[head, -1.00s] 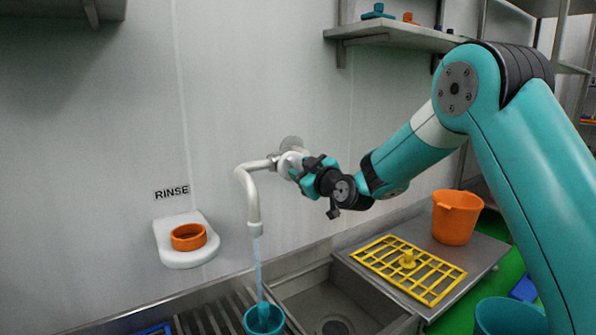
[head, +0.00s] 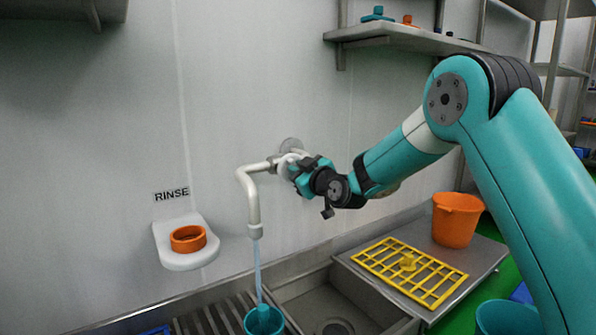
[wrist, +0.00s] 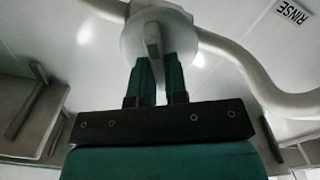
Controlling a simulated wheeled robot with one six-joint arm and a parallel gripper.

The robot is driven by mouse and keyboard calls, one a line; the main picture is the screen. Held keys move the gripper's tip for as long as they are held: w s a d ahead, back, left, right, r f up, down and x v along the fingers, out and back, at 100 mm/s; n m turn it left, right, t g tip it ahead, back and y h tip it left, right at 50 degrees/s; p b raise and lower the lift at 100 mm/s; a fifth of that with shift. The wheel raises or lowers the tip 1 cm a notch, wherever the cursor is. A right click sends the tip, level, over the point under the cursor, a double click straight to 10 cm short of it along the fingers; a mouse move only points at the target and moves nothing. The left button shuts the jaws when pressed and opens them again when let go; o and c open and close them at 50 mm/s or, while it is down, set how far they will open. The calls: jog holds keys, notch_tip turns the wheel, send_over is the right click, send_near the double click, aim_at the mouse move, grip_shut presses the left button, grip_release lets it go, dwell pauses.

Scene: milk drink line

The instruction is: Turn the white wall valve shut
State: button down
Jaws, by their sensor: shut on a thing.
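The white wall valve (wrist: 174,18) sits on the wall pipe, and its round body and lever show in the wrist view. My gripper (wrist: 157,62) is shut on the valve's lever, with one teal finger on each side of it. In the head view my gripper (head: 300,173) hides most of the valve (head: 287,160). The white curved spout (head: 252,199) comes out to the left of the valve and bends down. A stream of blue water (head: 258,272) runs from its end into a teal cup (head: 264,321) below.
A white wall holder with an orange ring (head: 188,238) is at left under the word RINSE. A steel sink (head: 345,290) lies below. A yellow rack (head: 386,256) and an orange bucket (head: 457,217) stand on the counter at right. A shelf (head: 400,36) hangs above the arm.

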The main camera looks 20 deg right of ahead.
jog(key=shift+m, duration=0.3)
jog(key=shift+d+m+p, duration=0.1)
jog(key=shift+m+p, duration=1.5)
jog(key=shift+m, duration=1)
jog(key=c, duration=1.1)
grip_release()
jog(key=shift+c, duration=0.2)
